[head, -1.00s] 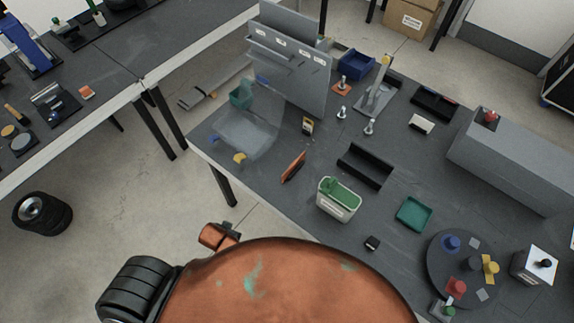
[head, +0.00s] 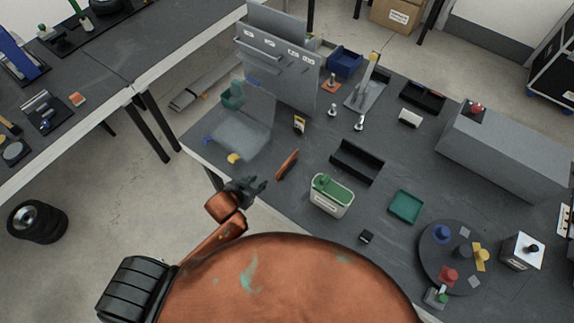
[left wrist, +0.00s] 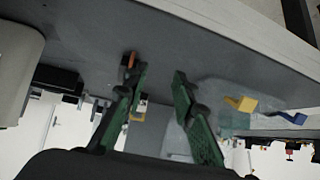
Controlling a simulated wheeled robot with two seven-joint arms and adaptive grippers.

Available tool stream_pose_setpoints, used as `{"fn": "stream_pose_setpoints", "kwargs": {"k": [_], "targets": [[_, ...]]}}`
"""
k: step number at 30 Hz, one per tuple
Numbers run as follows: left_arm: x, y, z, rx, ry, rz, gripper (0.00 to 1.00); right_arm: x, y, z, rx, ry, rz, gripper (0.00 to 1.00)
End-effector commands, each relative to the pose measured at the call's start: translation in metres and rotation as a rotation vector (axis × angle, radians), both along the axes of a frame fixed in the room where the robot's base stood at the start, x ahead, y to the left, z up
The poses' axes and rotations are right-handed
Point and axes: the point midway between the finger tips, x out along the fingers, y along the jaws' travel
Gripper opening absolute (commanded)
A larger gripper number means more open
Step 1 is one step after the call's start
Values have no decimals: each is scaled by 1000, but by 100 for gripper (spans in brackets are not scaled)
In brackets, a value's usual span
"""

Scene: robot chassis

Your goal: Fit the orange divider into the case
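The orange divider (head: 288,164) is a thin plate standing on the grey table near its left front edge. In the left wrist view it (left wrist: 128,62) shows edge-on beside the left-hand finger. A clear see-through case (head: 240,137) lies behind and left of it, with yellow and blue parts at its near edge; it shows faintly in the wrist view (left wrist: 213,92). My left gripper (head: 258,186) is just off the table's front edge, left of and nearer than the divider. Its green fingers (left wrist: 160,74) are apart with nothing between them. My right gripper is out of view.
A black tray (head: 355,163), a white box with green contents (head: 331,196) and a green tray (head: 405,206) stand to the right. A grey upright panel (head: 278,62) rises behind the clear case. Bare tabletop lies around the divider.

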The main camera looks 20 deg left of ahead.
Motion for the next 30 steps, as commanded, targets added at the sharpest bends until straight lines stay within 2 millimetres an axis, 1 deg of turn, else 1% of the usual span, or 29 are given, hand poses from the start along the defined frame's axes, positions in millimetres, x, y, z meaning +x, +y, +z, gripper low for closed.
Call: {"fn": "stream_pose_setpoints", "kwargs": {"k": [1, 3, 6, 9, 11, 22, 27, 30], "targets": [[14, -9, 5, -4, -33, -29, 25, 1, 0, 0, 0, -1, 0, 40], [30, -21, 11, -22, -74, -61, 25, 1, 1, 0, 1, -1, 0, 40], [48, -37, 18, -46, -119, -105, 25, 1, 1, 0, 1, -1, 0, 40], [59, -47, 22, -65, -147, -135, 25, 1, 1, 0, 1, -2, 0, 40], [63, -50, 22, -73, -155, -145, 25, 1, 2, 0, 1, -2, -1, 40], [93, -65, 4, -80, -160, -151, 25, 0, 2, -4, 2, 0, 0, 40], [112, -75, -10, -79, -159, -150, 25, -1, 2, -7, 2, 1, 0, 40], [120, -78, -17, -80, -158, -149, 25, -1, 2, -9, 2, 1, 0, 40]]}}
